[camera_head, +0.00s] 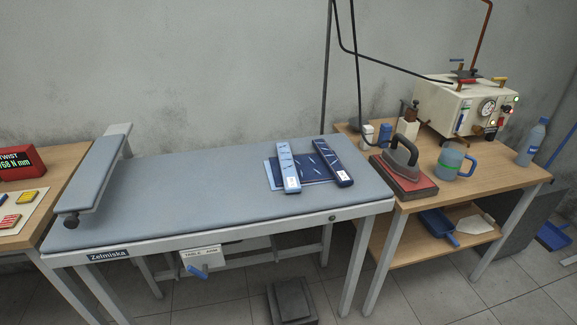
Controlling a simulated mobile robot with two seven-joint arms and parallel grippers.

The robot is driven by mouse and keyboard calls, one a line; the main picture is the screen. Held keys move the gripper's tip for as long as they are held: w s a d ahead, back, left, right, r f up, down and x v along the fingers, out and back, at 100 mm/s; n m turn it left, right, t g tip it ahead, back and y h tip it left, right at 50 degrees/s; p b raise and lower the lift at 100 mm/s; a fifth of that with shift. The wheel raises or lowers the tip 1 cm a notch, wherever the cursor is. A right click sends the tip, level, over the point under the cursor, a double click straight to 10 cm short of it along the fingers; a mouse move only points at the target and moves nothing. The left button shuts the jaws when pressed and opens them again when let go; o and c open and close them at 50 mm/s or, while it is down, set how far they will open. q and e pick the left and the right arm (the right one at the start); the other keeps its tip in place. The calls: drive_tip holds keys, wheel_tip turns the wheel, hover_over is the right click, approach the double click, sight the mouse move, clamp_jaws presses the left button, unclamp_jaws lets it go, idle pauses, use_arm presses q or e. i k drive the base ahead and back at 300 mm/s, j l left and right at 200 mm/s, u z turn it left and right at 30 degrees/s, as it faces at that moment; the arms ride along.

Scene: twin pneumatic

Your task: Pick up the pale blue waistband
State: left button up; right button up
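The pale blue waistband (288,167) is a long narrow strip with small marks and a white label at its near end. It lies on the right part of the padded grey-blue ironing table (180,195). A dark navy strip (333,162) of similar shape lies to its right. A blue cloth with light streaks (310,170) lies flat between and partly under the two strips. Neither of my grippers is in view.
A wooden table (437,190) on the right holds an iron (402,156) on a red-edged pad, a measuring jug (450,162), a bottle (531,142) and a steam generator (462,105). A sleeve board (97,172) stands at the table's left. The table's middle is clear.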

sight(291, 179)
drive_tip(key=i+z, duration=0.15)
drive_tip(key=i, duration=0.3)
drive_tip(key=i+j+z, duration=0.15)
drive_tip(key=i, duration=0.25)
